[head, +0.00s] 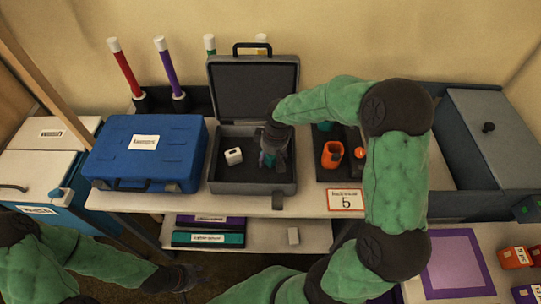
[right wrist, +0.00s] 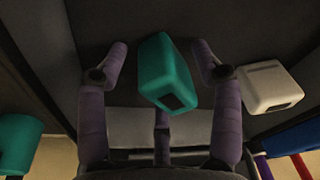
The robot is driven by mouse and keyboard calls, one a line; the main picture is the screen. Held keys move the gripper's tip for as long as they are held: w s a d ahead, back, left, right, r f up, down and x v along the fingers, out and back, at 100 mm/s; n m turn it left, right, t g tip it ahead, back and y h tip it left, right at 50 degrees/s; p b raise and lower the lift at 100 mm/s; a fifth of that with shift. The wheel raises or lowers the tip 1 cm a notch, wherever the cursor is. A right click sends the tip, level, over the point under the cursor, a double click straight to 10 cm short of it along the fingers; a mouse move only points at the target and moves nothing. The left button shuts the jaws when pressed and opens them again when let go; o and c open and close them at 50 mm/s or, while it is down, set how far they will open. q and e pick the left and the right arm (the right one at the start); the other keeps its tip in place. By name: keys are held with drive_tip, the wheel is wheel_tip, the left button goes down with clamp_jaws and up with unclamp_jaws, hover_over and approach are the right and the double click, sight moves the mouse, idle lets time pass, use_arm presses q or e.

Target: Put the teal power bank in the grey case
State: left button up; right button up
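The grey case (head: 229,184) stands open on the table, its lid upright at the back. My right gripper (head: 270,153) reaches down into its right half. The teal power bank (right wrist: 168,75) is between its spread fingers in the right wrist view, tilted, with gaps beside it; I cannot tell if it touches the case floor. In the head view the power bank (head: 267,159) is mostly hidden by the gripper. The right gripper also shows in the wrist view (right wrist: 160,58) and is open. My left gripper (head: 183,280) is low at the left, away from the case; its fingers are unclear.
A white block (head: 233,156) lies in the case's left half. A shut blue case (head: 148,150) stands to the left. A dark tray right of the case holds an orange cup (head: 332,154) and a teal item (head: 325,127). A numbered card (head: 345,200) is at the front edge.

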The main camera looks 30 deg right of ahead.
drive_tip(key=shift+r, duration=0.15)
drive_tip(key=shift+r, duration=0.3)
drive_tip(key=r+p, duration=0.1)
drive_tip(key=r, duration=0.2)
drive_tip(key=s+r+p, duration=0.1)
drive_tip(key=r, duration=0.3)
drive_tip(key=r+p, duration=0.2)
drive_tip(key=r, duration=0.2)
drive_tip(key=shift+s+d+r, duration=0.2)
drive_tip(key=shift+s+d, duration=0.1)
drive_tip(key=shift+s, duration=0.1)
idle(0.5)
